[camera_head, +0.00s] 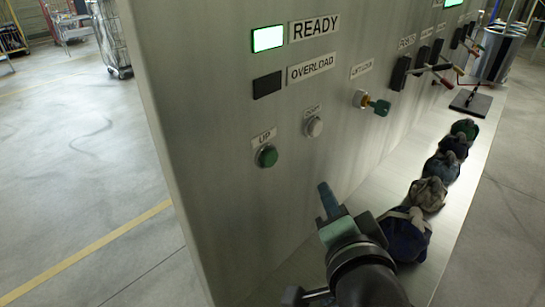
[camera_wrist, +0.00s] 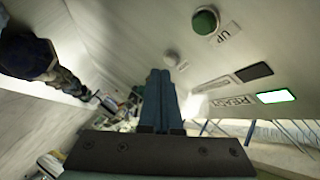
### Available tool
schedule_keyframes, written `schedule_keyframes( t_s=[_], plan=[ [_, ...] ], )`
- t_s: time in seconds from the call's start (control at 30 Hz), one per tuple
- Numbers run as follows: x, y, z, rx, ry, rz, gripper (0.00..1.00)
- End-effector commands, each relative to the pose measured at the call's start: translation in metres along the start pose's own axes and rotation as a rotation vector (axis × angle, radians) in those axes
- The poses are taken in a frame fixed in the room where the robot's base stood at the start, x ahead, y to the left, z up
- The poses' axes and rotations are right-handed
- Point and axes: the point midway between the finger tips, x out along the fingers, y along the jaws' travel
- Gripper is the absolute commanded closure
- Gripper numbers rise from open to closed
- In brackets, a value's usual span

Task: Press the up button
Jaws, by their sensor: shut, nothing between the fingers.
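The up button is a round green button (camera_head: 267,156) low on the left of the grey panel, under a label reading UP. It also shows in the wrist view (camera_wrist: 205,21) at the upper right. A white button (camera_head: 313,127) sits to its right and shows in the wrist view (camera_wrist: 170,58) too. My gripper (camera_head: 326,190) is in front of the panel, below and to the right of the green button and apart from it. Its blue fingers are closed together, as the wrist view (camera_wrist: 159,76) shows, with nothing between them.
A lit READY lamp (camera_head: 268,38) and a dark OVERLOAD lamp (camera_head: 267,85) are above the buttons. A green key switch (camera_head: 378,106) and several levers are further right. Several bags, including a blue one (camera_head: 402,240), rest on the ledge beside my gripper. Open floor lies left.

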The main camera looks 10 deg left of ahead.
Motion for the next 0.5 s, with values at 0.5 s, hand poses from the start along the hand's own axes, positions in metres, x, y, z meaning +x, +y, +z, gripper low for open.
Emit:
schedule_keyframes(
  t_s=[0.5],
  plan=[
    [0.046,-0.036,0.033,-0.002,-0.001,-0.001,1.00]
  ],
)
